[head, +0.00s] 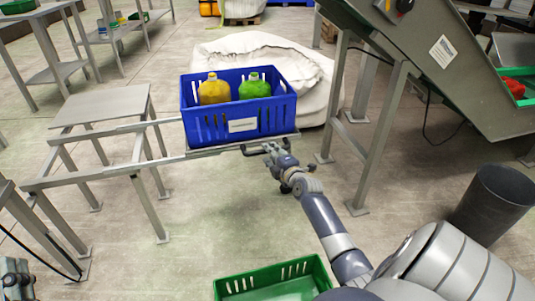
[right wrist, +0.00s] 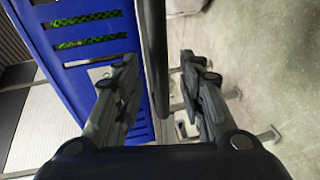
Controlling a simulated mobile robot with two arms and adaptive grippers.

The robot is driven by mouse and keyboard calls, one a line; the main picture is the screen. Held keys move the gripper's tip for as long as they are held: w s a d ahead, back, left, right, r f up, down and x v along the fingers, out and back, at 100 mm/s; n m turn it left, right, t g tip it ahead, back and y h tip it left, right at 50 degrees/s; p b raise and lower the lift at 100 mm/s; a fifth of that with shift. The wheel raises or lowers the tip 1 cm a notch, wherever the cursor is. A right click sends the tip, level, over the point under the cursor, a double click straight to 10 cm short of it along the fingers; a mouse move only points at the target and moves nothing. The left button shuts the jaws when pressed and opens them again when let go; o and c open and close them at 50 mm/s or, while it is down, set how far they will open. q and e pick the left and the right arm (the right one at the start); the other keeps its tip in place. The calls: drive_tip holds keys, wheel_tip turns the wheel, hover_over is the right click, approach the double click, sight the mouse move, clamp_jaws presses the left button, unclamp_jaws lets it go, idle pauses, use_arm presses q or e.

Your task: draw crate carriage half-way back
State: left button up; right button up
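A blue crate (head: 212,128) stands on the crate carriage (head: 205,152), at the right end of two metal rails (head: 85,178). A yellow jug (head: 214,91) and a green jug (head: 254,85) stand in it. A dark handle (head: 252,152) sticks out from the carriage's near side. My right gripper (head: 271,153) is at this handle. In the right wrist view the dark handle bar (right wrist: 156,40) runs between the two spread fingers of the right gripper (right wrist: 160,75), with gaps visible on both sides. A grey part at the lower left edge looks like my left gripper (head: 18,278); its fingers are unclear.
A white sack (head: 310,85) lies behind the crate. A sloped machine (head: 430,60) on legs stands at right, with a dark bin (head: 492,205) beside it. A green crate (head: 270,283) is at the bottom.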

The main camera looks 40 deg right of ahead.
drive_tip(key=b+x, duration=0.1)
drive_tip(key=x, duration=0.1)
drive_tip(key=shift+w+d+f, duration=0.1)
drive_tip(key=shift+w, duration=0.25)
drive_tip(key=shift+w+d, duration=0.1)
drive_tip(key=shift+w, duration=0.15)
use_arm(q)
drive_tip(key=s+r+t+h, duration=0.1)
drive_tip(key=s+r+t, duration=0.3)
drive_tip(key=r, duration=0.1)
drive_tip(key=shift+s+a+r+h, duration=0.15)
drive_tip(key=shift+a+h, duration=0.1)
drive_tip(key=shift+h, duration=0.05)
use_arm(e)
drive_tip(key=shift+c, duration=0.2)
clamp_jaws()
